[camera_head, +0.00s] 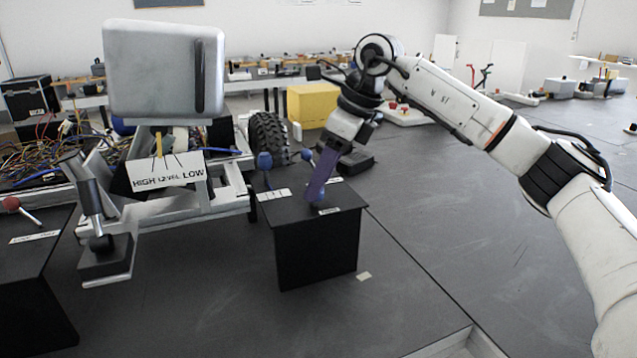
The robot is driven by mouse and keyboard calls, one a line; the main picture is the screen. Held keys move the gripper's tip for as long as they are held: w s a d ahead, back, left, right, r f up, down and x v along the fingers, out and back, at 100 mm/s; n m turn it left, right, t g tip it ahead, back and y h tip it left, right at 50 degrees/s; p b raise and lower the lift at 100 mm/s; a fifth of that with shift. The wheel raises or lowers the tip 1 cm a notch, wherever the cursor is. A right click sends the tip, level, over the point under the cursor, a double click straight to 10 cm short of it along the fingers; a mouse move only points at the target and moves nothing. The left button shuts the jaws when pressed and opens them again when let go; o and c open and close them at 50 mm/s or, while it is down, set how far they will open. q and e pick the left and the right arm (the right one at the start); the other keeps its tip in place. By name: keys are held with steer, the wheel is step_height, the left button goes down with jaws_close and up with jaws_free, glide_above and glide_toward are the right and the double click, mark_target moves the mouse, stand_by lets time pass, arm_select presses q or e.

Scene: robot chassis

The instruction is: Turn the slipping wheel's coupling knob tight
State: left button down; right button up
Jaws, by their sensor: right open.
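My right gripper (318,194) reaches down from the right, its purple finger over the front of a black box (318,248). It is open, around or beside a blue knob of which only a little shows at the fingertips; I cannot tell whether it touches. The chassis (205,207) stands to the left, with one dark treaded wheel (268,138) behind the box. I cannot tell which wheel slips. My left gripper is not in view.
A red knob (12,203) sits on another black box at left. A yellow box (312,104) stands behind. The floor at right is mostly clear.

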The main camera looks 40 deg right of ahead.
steer(key=shift+w+a+f, duration=0.15)
steer(key=shift+w+f, duration=0.05)
steer(key=shift+f, duration=0.3)
steer(key=c, duration=1.1)
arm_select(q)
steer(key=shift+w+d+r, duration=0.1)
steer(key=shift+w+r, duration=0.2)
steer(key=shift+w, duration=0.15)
arm_select(e)
steer(key=shift+o, duration=0.3)
